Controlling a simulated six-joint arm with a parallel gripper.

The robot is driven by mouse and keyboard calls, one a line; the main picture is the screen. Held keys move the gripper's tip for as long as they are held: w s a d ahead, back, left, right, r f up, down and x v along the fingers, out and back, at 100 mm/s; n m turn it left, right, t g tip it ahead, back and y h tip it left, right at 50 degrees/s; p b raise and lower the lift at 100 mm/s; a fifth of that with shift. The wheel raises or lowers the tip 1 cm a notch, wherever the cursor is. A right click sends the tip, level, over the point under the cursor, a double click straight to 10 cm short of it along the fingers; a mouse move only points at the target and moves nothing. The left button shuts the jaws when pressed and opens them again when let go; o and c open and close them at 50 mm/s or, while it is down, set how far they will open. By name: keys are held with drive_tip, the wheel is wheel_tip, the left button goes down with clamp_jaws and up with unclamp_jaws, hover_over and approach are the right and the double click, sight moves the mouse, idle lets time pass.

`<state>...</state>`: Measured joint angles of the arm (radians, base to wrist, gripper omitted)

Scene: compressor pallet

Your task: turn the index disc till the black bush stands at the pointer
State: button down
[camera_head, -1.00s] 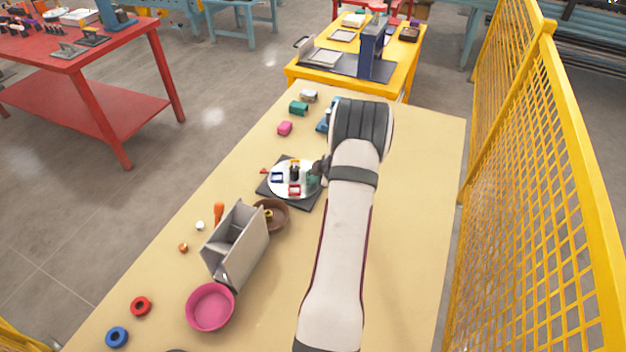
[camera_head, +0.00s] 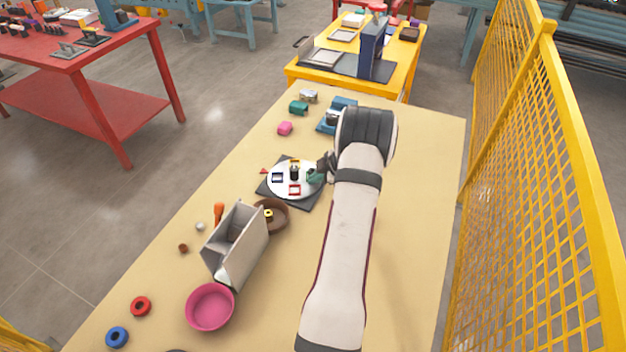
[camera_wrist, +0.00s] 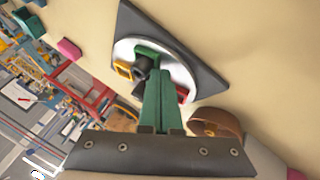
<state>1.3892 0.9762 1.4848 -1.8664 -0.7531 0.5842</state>
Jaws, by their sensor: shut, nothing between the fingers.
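The white index disc (camera_head: 283,189) lies on a dark square base (camera_head: 270,193). A small red pointer (camera_head: 263,171) lies at the left edge of the base. My gripper (camera_wrist: 160,80) has green fingers, shut and empty, at the disc's right side. The fingers hide part of the disc.
A brown bowl (camera_head: 281,224), a grey bin (camera_head: 226,266) and a pink bowl (camera_head: 188,309) stand in front of the disc. Green (camera_head: 298,108) and pink (camera_head: 285,128) blocks and a blue fixture (camera_head: 327,122) lie behind. The table right of my arm is clear.

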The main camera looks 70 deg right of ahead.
drive_tip(key=shift+d+n+y, duration=0.2)
drive_tip(key=shift+n+y, duration=0.1)
drive_tip(key=shift+n, duration=0.1)
drive_tip(key=shift+d, duration=0.6)
drive_tip(key=shift+w+d, duration=0.1)
drive_tip(key=shift+d, duration=0.35)
drive_tip(key=shift+d+n, duration=0.1)
drive_tip(key=shift+n, duration=0.2)
drive_tip(key=shift+w+d+n+y, duration=0.3)
drive_tip(key=shift+d+n+y, duration=0.3)
drive_tip(key=shift+n+y, duration=0.4)
drive_tip(key=shift+w+d+n, duration=0.1)
drive_tip(key=shift+d+n, duration=0.05)
drive_tip(key=shift+n, duration=0.35)
